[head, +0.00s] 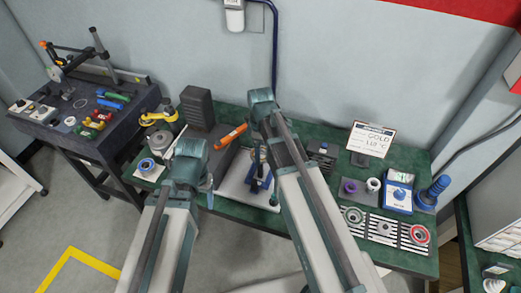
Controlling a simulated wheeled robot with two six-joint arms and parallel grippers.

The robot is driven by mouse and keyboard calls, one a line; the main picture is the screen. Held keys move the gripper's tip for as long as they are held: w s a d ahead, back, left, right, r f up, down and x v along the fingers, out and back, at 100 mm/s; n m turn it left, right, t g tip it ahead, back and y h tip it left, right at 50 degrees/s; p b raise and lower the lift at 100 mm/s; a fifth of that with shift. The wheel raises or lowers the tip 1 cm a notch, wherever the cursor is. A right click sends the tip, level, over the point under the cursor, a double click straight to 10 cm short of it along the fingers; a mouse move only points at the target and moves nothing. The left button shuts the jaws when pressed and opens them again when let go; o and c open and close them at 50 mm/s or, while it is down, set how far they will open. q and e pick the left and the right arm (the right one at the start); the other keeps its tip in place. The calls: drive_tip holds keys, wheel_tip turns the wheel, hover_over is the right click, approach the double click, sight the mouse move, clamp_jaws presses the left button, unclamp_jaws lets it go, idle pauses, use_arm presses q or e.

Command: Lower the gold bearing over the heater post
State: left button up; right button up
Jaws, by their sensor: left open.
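My left gripper (208,190) is small and partly covered by my left arm, above the front left of the green bench; its jaws are open, with nothing seen between them. I cannot surely pick out the gold bearing. A yellow curved item (158,117) lies at the bench's back left, too small to identify.
A sign (371,139) reads "GOLD 110 °C". Purple (350,187) and white (373,184) rings, a blue-white box (398,196) and a blue cone (435,190) stand at right. A tall dark block (197,105) stands at back left. A tool cart (85,115) stands further left.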

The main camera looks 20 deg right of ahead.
sight(261, 169)
drive_tip(key=shift+f, duration=0.2)
idle(0.4)
drive_tip(key=shift+f+b, duration=4.85)
drive_tip(key=shift+b, duration=0.05)
drive_tip(key=shift+f+b, duration=0.45)
drive_tip(key=shift+b, duration=0.05)
drive_tip(key=o, duration=1.5)
drive_tip(key=shift+r, duration=0.1)
wheel_tip(261, 169, up, 11)
drive_tip(key=p, duration=1.1)
